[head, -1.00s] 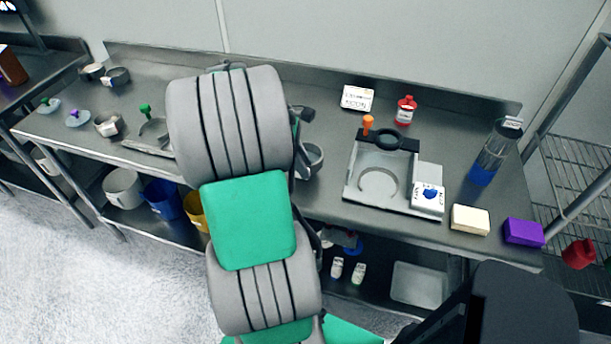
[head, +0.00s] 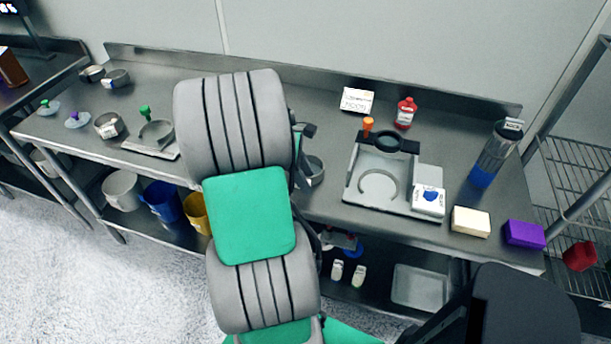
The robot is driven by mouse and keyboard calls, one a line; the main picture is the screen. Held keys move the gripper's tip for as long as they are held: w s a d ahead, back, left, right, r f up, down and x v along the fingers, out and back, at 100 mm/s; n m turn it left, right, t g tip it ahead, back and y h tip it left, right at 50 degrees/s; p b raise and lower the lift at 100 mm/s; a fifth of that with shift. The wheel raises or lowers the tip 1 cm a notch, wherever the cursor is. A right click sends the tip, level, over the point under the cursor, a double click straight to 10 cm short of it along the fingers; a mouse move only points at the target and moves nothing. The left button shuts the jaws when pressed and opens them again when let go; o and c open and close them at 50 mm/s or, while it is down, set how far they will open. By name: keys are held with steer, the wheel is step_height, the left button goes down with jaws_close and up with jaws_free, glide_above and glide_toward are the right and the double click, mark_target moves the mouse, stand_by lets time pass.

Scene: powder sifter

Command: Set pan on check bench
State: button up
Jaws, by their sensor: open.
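A round metal pan (head: 315,171) is at the front of the long steel bench (head: 335,207), just right of my arm. Its left part is hidden by the arm. It looks upright and at bench height, but I cannot tell whether it rests fully on the top. My gripper (head: 303,157) is mostly hidden behind my arm; only dark parts of it show, beside and above the pan. It is open, and whether it touches the pan is hidden. No label shows which bench is the check bench.
Right of the pan stands a grey sifter station (head: 378,186) with a dark ring (head: 389,143). Beyond are a blue-based cylinder (head: 497,152), a cream block (head: 471,222) and a purple block (head: 524,233). A metal plate with a green-knobbed dish (head: 156,134) lies left of my arm.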

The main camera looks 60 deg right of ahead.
steer(key=shift+r, duration=0.1)
steer(key=p+v, duration=0.3)
steer(key=v, duration=0.9)
steer(key=w+a+r+m+t+h, duration=0.1)
steer(key=w+a+t, duration=0.1)
steer(key=w+a, duration=0.45)
steer(key=w+a+r+t+h, duration=0.15)
steer(key=w+a, duration=0.25)
steer(key=a, duration=0.5)
steer(key=a+f+m+t+y, duration=0.2)
steer(key=a+m+t+y, duration=0.1)
steer(key=a, duration=1.9)
steer(key=shift+s+f+t+y, duration=0.4)
steer(key=shift+t+y, duration=0.15)
steer(key=shift+t, duration=0.1)
steer(key=shift+d, duration=0.1)
